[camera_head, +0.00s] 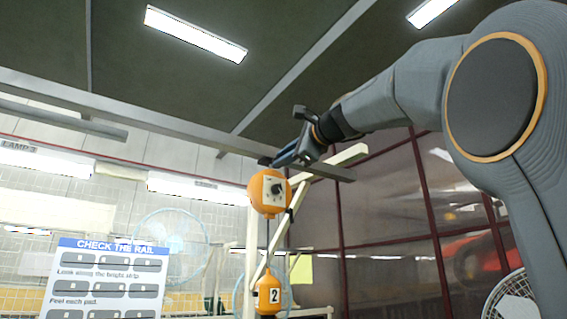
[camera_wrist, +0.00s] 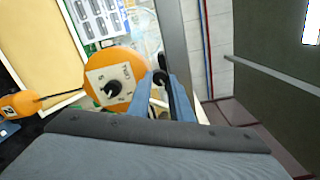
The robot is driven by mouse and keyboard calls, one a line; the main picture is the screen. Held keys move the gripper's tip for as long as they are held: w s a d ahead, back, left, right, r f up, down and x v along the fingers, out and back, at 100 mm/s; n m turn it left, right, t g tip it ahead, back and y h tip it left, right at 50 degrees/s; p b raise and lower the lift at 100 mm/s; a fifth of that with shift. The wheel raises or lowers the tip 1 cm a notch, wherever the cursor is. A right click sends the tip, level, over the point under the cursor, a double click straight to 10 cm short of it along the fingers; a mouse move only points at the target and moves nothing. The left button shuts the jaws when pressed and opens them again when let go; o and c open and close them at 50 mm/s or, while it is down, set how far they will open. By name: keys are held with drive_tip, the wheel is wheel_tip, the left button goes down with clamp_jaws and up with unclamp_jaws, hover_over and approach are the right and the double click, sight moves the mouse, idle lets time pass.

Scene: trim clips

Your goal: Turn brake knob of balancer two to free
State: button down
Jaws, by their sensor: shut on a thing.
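An orange balancer (camera_head: 257,190) hangs under the rail, with a pale plate and a black brake knob (camera_head: 276,188) on its front. A cable runs down to a smaller orange body with a "2" label (camera_head: 275,295). In the wrist view the balancer (camera_wrist: 134,62) shows its plate and knob (camera_wrist: 113,88); the plate's marks are too small to read surely. The knob is outside the fingers.
A grey overhead rail (camera_head: 150,114) runs just above the balancer. A pale frame (camera_head: 330,165) stands behind it. A "CHECK THE RAIL" board (camera_head: 112,275) is at lower left, and a white fan (camera_head: 512,297) at lower right.

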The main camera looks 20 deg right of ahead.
drive_tip(key=shift+n+h+b, duration=0.3)
drive_tip(key=shift+n+b, duration=2.3)
drive_tip(key=shift+n, duration=3.8)
drive_tip(key=c, duration=1.6)
unclamp_jaws()
drive_tip(key=shift+b+v, duration=1.35)
drive_tip(key=shift+v, duration=2.55)
